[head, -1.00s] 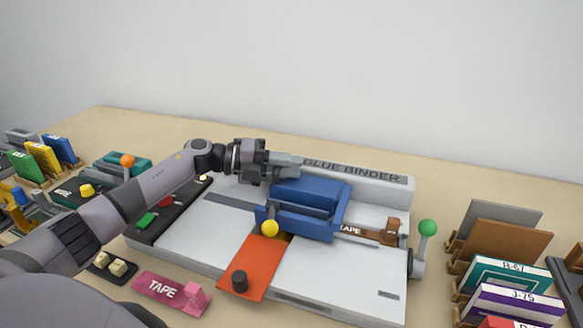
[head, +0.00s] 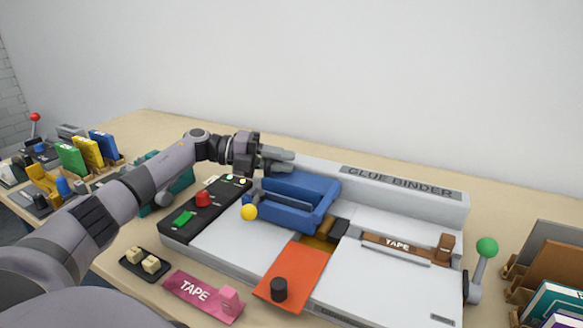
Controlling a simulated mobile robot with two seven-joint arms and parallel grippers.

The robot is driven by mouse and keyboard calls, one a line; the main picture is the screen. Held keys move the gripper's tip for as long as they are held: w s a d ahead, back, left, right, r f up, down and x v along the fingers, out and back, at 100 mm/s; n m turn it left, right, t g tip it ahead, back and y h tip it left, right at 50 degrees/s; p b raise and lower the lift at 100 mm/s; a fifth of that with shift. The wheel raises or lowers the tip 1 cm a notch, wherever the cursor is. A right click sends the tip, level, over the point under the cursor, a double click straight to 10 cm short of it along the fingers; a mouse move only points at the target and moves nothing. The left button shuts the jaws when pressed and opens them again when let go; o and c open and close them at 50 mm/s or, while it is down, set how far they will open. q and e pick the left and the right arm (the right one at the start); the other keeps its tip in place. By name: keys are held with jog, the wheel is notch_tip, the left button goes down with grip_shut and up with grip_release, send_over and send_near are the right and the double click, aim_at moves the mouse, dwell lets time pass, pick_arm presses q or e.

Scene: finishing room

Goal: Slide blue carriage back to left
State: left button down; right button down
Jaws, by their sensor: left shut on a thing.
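The blue carriage (head: 294,205) sits on the left part of the white glue binder (head: 400,284), close to the black control panel. A yellow ball knob (head: 249,212) sticks out at its front left corner. My left gripper (head: 280,160) is at the carriage's back left edge, shut, with its fingers at the carriage's upper rear; the exact part it grips is hidden. My right gripper is not in view.
The black panel (head: 178,235) with red and green buttons lies left of the carriage. Pink tape (head: 195,296) lies in front.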

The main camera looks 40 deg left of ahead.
pick_arm(q)
jog(key=shift+a, duration=0.1)
jog(key=c, duration=1.4)
grip_release()
jog(key=shift+b+v, duration=0.6)
jog(key=shift+v, duration=3.05)
